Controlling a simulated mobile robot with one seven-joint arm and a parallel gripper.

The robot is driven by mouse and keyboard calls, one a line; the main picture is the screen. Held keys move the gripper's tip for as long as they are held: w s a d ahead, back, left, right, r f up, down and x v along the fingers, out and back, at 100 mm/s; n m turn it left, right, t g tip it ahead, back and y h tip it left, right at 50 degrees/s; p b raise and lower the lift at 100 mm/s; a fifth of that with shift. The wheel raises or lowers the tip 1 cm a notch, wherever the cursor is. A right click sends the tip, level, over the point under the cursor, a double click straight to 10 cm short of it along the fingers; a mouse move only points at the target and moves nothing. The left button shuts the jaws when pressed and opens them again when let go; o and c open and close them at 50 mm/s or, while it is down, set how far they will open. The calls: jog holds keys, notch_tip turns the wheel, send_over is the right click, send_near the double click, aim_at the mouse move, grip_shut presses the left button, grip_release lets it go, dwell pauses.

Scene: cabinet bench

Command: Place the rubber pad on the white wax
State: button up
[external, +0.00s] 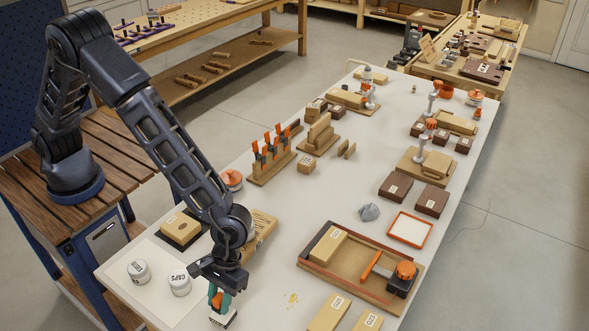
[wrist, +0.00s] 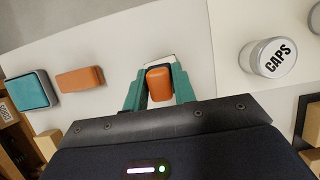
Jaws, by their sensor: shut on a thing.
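My gripper (external: 217,298) is low over the near end of the white bench. Its teal fingers are shut on an orange block (wrist: 159,84), which also shows between them in the external view. A white piece (wrist: 160,58) shows just beyond the orange block; in the external view it is a pale piece (external: 222,319) under the fingers. I cannot tell whether the two touch or are one thing. A loose orange block (wrist: 80,79) and a teal-topped block (wrist: 32,91) lie to the left in the wrist view. I cannot tell for sure which thing is the rubber pad or the white wax.
A white jar marked CAPS (wrist: 272,58) stands right of my gripper in the wrist view. In the external view, a second white jar (external: 138,270) is near it. A wooden tray (external: 345,285) with tools is to the right.

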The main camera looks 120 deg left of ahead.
jog(key=shift+f, duration=1)
jog(key=shift+f, duration=0.15)
jog(key=o, duration=1)
